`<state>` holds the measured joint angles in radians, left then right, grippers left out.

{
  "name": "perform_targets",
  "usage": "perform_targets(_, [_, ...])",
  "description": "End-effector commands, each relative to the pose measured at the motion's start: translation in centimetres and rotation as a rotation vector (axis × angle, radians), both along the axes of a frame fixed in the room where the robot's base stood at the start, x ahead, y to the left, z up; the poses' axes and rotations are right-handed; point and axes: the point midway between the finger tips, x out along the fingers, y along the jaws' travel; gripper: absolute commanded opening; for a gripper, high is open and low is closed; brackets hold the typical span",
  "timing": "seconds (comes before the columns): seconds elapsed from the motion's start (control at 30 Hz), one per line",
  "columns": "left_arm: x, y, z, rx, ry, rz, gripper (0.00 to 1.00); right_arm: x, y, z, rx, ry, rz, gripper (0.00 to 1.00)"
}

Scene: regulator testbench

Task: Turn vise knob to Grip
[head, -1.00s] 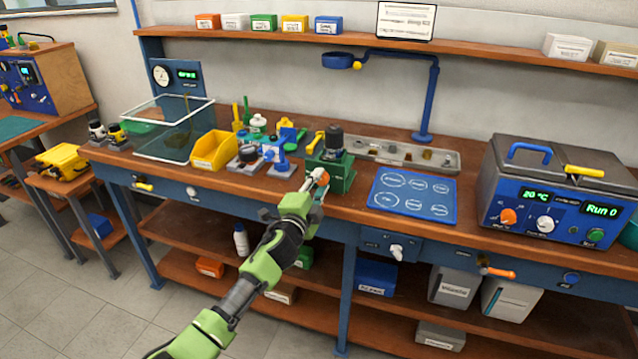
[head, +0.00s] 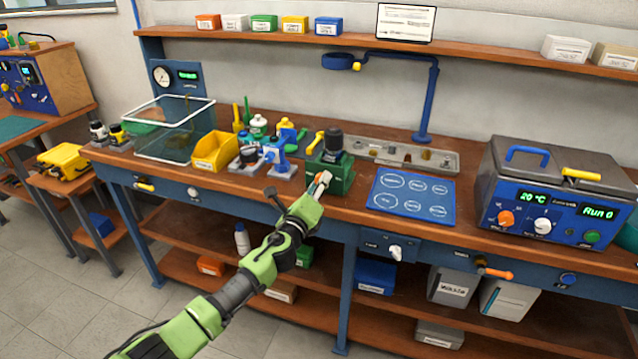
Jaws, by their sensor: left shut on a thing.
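The green vise (head: 342,178) stands at the front edge of the workbench, with a dark round part (head: 333,139) on top. The vise knob is on its front left side, mostly hidden by my gripper; a bit of orange and white shows at the fingertips. My left gripper (head: 319,183) reaches up from below and is shut on the vise knob. Which setting the knob points to cannot be read. My right gripper is not in view.
A blue mat (head: 412,196) with marked circles lies right of the vise. A yellow bin (head: 214,152) and several small tools stand to the left. A grey bath unit (head: 560,190) stands at the right. A blue-armed lamp (head: 431,95) rises behind.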

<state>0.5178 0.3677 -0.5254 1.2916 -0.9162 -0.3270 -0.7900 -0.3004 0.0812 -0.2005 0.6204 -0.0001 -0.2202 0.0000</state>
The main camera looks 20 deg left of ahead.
Motion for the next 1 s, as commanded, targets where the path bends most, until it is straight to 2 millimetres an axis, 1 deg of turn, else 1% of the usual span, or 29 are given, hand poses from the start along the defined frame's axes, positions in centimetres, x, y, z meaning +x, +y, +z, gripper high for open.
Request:
perform_targets(0.3, [-0.1, 0.0, -0.1, 0.3, -0.006, -0.002, 0.06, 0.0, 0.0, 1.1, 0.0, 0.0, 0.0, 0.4])
perform_targets(0.6, [-0.1, 0.0, -0.1, 0.537, -0.015, -0.002, 0.06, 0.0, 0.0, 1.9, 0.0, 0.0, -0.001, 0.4])
perform_targets(0.8, [-0.1, 0.0, -0.2, 0.641, -0.018, -0.001, 0.06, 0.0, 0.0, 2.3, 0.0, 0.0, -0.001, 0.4])
perform_targets(1.0, [-0.1, -0.1, -0.3, 0.697, -0.02, -0.003, 0.06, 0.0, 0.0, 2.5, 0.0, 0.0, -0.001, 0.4])
